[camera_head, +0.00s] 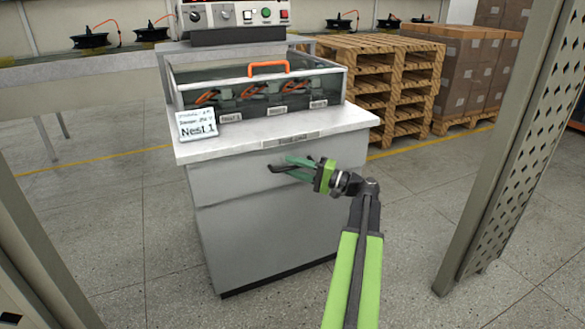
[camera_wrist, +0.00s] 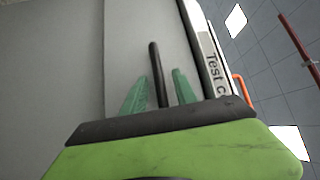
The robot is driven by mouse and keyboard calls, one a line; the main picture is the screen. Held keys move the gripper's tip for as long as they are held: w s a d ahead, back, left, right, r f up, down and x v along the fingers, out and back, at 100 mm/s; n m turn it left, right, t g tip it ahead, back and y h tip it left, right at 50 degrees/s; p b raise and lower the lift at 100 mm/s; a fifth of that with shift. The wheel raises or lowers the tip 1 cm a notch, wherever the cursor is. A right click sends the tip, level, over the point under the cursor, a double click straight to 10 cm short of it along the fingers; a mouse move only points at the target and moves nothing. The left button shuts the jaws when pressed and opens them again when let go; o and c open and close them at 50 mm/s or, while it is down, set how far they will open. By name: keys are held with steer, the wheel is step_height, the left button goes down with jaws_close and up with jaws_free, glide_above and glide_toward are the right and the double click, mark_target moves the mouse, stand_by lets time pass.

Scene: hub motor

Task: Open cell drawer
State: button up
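The grey cabinet's upper drawer (camera_head: 225,182) is flush with the body, under the white worktop. Its dark bar handle (camera_head: 275,168) is partly hidden by my gripper (camera_head: 298,168) in the head view. In the wrist view the black handle (camera_wrist: 156,68) stands between the two green fingers of my gripper (camera_wrist: 160,90). The fingers are apart, one on each side of the handle. A narrow gap shows between the handle and the right finger; I cannot tell whether the left finger touches it.
A glass-sided box (camera_head: 255,88) with an orange handle sits on the worktop, beside a "Nest 1" card (camera_head: 197,123). A perforated metal post (camera_head: 510,140) stands at the right. Wooden pallets (camera_head: 385,75) are stacked behind. The floor in front of the cabinet is clear.

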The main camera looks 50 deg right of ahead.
jaws_close()
stand_by(1.2)
